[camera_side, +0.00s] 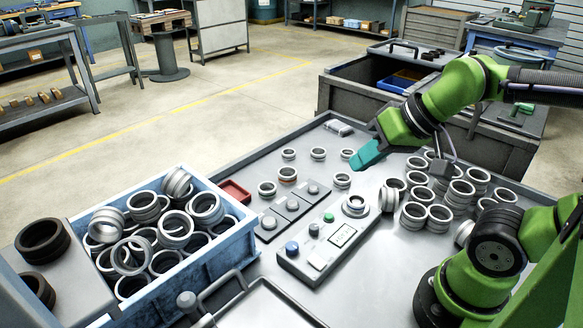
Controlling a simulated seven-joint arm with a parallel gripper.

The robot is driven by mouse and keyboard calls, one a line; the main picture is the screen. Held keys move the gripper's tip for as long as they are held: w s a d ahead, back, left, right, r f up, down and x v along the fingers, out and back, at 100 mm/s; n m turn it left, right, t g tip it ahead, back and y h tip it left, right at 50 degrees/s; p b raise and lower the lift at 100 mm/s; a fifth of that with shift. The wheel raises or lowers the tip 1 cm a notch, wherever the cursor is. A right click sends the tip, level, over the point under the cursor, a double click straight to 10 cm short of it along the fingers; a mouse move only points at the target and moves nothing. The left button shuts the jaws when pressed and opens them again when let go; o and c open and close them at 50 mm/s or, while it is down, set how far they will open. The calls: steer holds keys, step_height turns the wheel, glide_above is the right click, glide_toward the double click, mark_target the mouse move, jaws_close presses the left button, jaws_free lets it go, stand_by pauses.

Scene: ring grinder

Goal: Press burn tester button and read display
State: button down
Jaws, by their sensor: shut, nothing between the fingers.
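The tester is a long grey box (303,262) on the grey table. The panel's text is too small to read. A metal ring (355,206) sits at the box's far right end. My gripper (358,164), with teal fingers, is shut and empty. It is above the table, beyond the tester and apart from its buttons.
A light blue crate (232,243) full of metal rings stands at the left. A grey panel with three square sections (292,206) and a red tray (234,190) lie beside the tester. Several loose rings stand around my gripper, with a cluster (413,216) at the right. A grey tray (265,305) is in front.

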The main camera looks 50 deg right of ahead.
stand_by(0.3)
steer(key=m+g+y, duration=0.3)
steer(key=m+y, duration=0.3)
steer(key=m, duration=2.2)
glide_above(333, 214)
step_height(333, 214, down, 10)
steer(key=shift+r, duration=0.25)
steer(key=shift+w, duration=0.1)
steer(key=shift+f, duration=4.45)
steer(key=shift+f, duration=0.1)
